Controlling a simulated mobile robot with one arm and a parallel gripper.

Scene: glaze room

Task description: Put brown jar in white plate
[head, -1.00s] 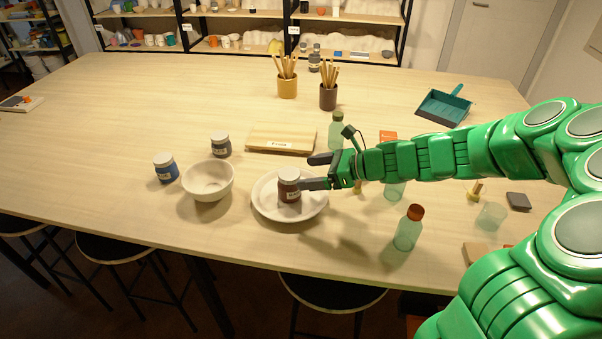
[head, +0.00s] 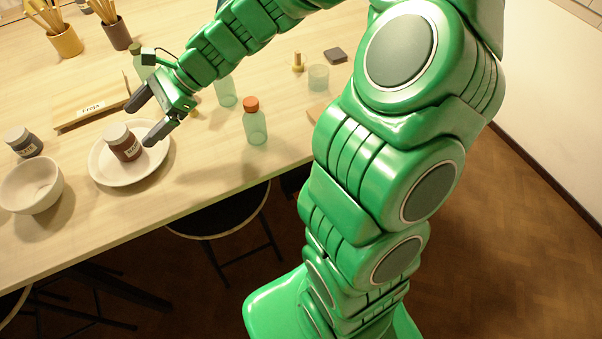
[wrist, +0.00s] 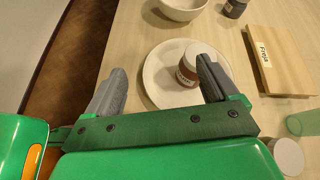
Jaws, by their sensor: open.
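The brown jar (head: 123,143) has a white lid and a label. It stands upright on the white plate (head: 101,171), inside the rim; the jar (wrist: 188,66) and plate (wrist: 152,76) also show in the wrist view. My gripper (head: 140,120) is open, its fingers spread above the plate's right side. In the wrist view my gripper (wrist: 160,85) has one finger in front of the jar's right edge and the other off the plate's left side. Nothing is held between the fingers.
A white bowl (head: 31,186) and a dark jar (head: 24,142) stand left of the plate. A wooden board (head: 90,97) lies behind it. A glass bottle with an orange cap (head: 254,122) stands to the right, near the table edge.

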